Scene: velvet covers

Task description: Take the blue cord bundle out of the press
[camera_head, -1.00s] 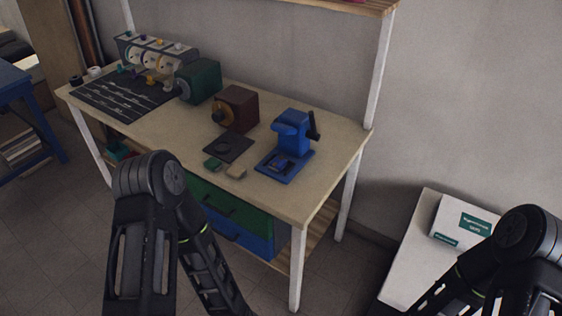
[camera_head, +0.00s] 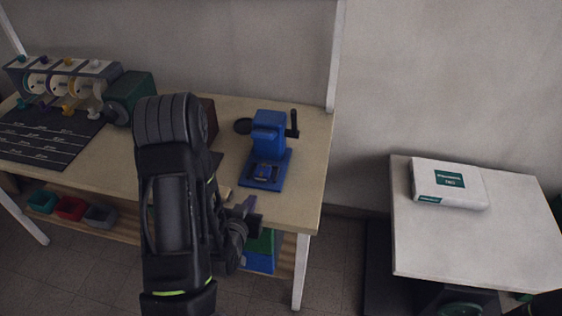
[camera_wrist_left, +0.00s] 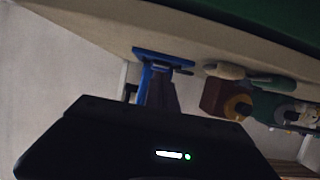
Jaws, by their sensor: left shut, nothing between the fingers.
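The blue press (camera_head: 268,132) stands upright near the right end of the workbench, with a dark handle on its right side. A small blue bundle (camera_head: 264,171), apparently the cord bundle, lies on the press base below its head; its details are too small to tell. My left gripper (camera_head: 248,206) is shut and empty, in front of the bench edge, below and left of the press and apart from it. My right gripper is out of view.
The workbench (camera_head: 295,205) has a green box (camera_head: 130,95), a spool rack (camera_head: 62,80) and a dark mat (camera_head: 45,138) to the left. My left arm partly hides a brown box (camera_head: 208,108). A white side table (camera_head: 460,245) holds a white box (camera_head: 448,184); its front is clear.

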